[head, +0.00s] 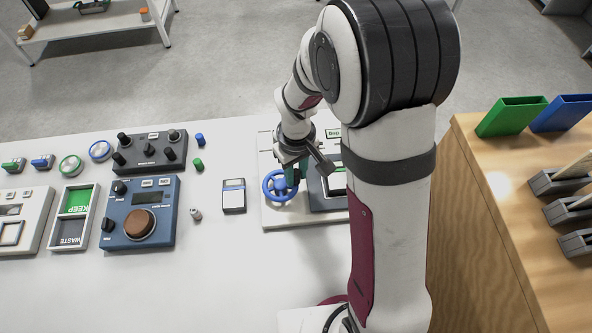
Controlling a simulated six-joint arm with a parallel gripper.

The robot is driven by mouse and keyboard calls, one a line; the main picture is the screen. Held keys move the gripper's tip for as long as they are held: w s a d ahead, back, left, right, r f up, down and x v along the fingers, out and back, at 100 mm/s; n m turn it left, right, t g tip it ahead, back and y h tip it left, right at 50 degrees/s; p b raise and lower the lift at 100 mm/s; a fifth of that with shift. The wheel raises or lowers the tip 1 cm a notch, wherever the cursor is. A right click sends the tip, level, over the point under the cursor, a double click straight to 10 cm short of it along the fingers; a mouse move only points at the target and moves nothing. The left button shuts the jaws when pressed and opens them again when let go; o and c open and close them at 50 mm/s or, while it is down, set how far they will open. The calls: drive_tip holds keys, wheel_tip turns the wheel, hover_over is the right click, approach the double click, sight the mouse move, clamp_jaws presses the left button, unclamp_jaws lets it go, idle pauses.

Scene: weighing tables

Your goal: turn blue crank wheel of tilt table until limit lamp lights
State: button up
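The blue crank wheel (268,191) lies on the pale base plate (290,218) of the tilt table, near its left side. My gripper (288,182) is directly above the wheel and points down at it. Its fingertips are at or over the wheel, but I cannot tell whether they touch or grip it. A dark block (322,196) of the tilt table sits just right of the wheel. My arm hides most of the table's right part. A small green label (333,133) shows at its back. I cannot make out the limit lamp.
Left of the wheel are a small dark-and-white device (233,196), a blue console (139,213) with a brown knob, and a dark box (149,151) with several knobs. A wooden table (500,215) stands at right. The white front tabletop is clear.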

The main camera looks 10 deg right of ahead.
clamp_jaws()
drive_tip(key=shift+s+a+m, duration=0.1)
drive_tip(key=shift+s+m, duration=0.2)
drive_tip(key=shift+m, duration=0.65)
drive_tip(key=shift+s+a+m, duration=0.1)
drive_tip(key=shift+s+m, duration=0.15)
drive_tip(key=shift+m, duration=0.75)
drive_tip(key=shift+s+m, duration=0.3)
drive_tip(key=shift+m, duration=0.65)
drive_tip(key=o, duration=0.6)
unclamp_jaws()
